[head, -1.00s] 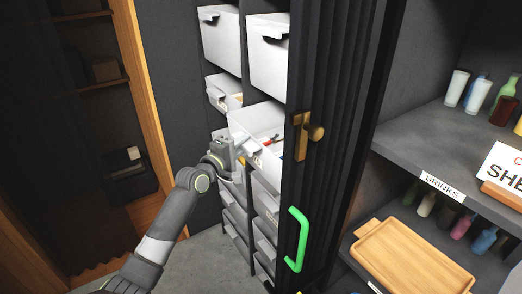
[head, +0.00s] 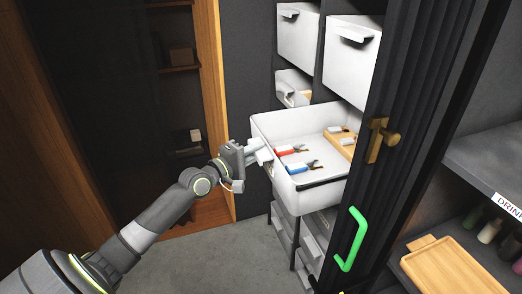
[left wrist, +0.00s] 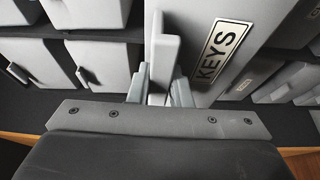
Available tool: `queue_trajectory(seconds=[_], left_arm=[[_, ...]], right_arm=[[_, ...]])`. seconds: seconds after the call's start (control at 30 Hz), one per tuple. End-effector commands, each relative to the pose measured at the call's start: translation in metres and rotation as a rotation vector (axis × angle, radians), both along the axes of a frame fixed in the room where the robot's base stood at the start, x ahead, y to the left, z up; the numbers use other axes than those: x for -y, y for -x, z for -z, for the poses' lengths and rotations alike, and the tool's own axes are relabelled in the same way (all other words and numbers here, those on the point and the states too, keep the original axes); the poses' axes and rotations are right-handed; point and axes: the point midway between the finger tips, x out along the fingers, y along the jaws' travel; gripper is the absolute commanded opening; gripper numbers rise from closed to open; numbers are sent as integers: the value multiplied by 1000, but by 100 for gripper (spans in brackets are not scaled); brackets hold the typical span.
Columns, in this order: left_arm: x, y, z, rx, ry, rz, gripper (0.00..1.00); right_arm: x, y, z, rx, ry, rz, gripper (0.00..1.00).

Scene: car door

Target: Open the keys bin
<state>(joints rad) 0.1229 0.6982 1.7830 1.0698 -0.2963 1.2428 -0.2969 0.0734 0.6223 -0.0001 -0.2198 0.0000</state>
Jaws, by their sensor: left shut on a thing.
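The keys bin (head: 316,199) is a white drawer pulled well out of the rack in the head view. Its open top shows a red-tagged item (head: 286,152), a blue-tagged item (head: 298,168) and a wooden insert (head: 342,143) inside. My left gripper (head: 258,156) is at its front, shut on the bin's handle. In the left wrist view the gripper fingers (left wrist: 158,90) are on either side of the pale handle (left wrist: 163,60), beside the KEYS label (left wrist: 222,50). My right gripper is not in view.
Other white bins (head: 298,37) sit above and below in the rack. A dark ribbed door with a green handle (head: 349,240) and a brass latch (head: 378,140) stands just right of the bin. A shelf with a wooden tray (head: 450,272) is further right. Grey floor (head: 235,262) is clear in front.

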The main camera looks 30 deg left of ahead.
Motion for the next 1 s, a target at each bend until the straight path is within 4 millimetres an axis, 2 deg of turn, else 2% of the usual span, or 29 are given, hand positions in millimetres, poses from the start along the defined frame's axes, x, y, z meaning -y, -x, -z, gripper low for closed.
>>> queue_trajectory(seconds=[0.27, 0.3, 0.47, 0.77, 0.87, 1.0], left_arm=[[-1, 0, 1, -2, -1, -1, 0], [-1, 0, 1, -2, -1, -1, 21], [0, 0, 1, -1, 0, -1, 40], [-1, 1, 0, 0, 0, -1, 40], [-3, 7, 1, -2, -1, -2, 40], [-8, 26, 1, -4, -3, -1, 40]], right_arm=[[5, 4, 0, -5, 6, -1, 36], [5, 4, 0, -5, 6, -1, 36], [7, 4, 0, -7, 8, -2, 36], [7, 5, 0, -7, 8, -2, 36], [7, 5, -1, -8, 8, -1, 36], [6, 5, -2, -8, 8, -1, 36]])
